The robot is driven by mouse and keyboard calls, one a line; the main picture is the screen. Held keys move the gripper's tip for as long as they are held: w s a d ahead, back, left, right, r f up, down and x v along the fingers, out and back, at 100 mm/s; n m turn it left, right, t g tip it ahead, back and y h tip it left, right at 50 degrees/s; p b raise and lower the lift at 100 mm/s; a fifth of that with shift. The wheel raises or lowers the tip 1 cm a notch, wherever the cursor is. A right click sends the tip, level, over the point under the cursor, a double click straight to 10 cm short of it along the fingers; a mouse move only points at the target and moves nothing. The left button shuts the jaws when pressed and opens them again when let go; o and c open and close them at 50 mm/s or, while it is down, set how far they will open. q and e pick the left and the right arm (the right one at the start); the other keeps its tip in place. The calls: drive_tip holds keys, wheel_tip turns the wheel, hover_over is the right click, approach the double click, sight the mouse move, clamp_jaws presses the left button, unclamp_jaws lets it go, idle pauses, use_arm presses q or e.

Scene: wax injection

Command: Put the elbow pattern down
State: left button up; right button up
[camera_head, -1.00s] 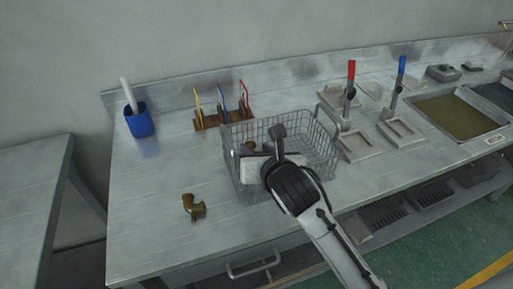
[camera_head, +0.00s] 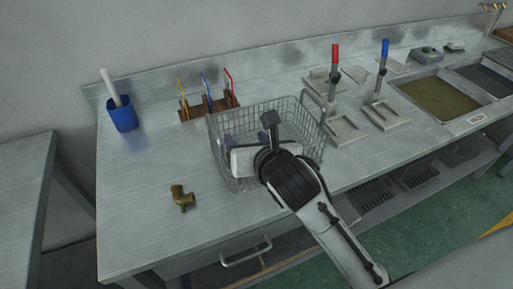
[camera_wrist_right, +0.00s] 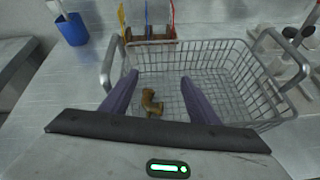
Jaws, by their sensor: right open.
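A brown elbow pattern (camera_wrist_right: 151,103) appears to lie on the floor of the wire basket (camera_wrist_right: 250,85), seen between my right gripper's fingers in the right wrist view. The gripper hides it in the head view. My right gripper (camera_wrist_right: 158,76) is open and above the basket, its two purple-grey fingers apart with nothing between their tips. It also shows in the head view (camera_head: 240,140), over the left part of the basket (camera_head: 305,140). A second brown elbow (camera_head: 182,198) stands on the bare table left of the basket. My left gripper is not in view.
A small rack (camera_head: 207,108) with yellow, blue and red frames stands behind the basket. A blue cup (camera_head: 123,117) is at the back left. Red-handled (camera_head: 335,65) and blue-handled (camera_head: 383,60) presses stand right of the basket.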

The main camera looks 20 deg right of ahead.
drive_tip(key=v, duration=0.8)
drive_tip(key=shift+s, duration=0.25)
